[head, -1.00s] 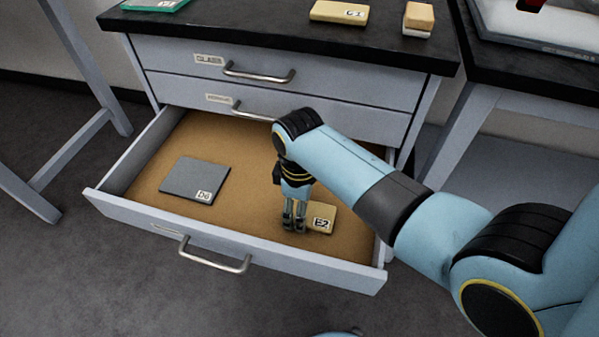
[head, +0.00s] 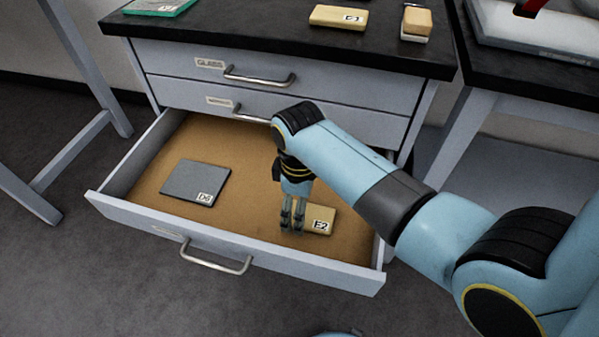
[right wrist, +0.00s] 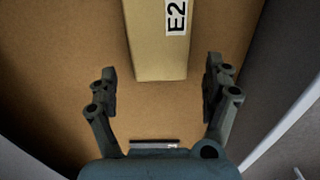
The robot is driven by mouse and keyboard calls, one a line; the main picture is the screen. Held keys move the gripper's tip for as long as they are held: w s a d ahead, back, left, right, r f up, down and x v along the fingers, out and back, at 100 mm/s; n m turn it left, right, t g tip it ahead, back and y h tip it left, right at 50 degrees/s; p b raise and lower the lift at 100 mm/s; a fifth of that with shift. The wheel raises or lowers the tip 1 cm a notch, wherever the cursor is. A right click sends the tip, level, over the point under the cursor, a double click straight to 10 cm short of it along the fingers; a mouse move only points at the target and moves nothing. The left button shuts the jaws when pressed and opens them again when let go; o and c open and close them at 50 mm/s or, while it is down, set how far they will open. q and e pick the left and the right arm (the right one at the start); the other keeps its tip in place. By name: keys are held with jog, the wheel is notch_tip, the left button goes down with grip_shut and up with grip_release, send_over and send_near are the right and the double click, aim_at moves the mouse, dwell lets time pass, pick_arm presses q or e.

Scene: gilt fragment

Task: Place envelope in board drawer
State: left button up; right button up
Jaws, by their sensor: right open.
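The tan envelope labelled E2 (head: 318,221) lies in the open bottom drawer (head: 240,240), on its brown floor near the front right. It also shows in the right wrist view (right wrist: 158,55), with its near end between and slightly ahead of my fingertips. My right gripper (head: 293,230) points down into the drawer at the envelope's left end in the head view. In the right wrist view my right gripper (right wrist: 160,80) is open, with a gap between each finger and the envelope. My left gripper is not in view.
A grey flat piece labelled D6 (head: 195,182) lies at the drawer's left. On the dark cabinet top are a tan packet E1 (head: 338,16), a tan-and-white block (head: 416,23) and a green item (head: 158,6). Two closed drawers sit above. The drawer's middle floor is bare.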

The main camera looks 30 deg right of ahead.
notch_tip(320, 180, up, 10)
jog(key=p, duration=0.3)
dwell(0.4)
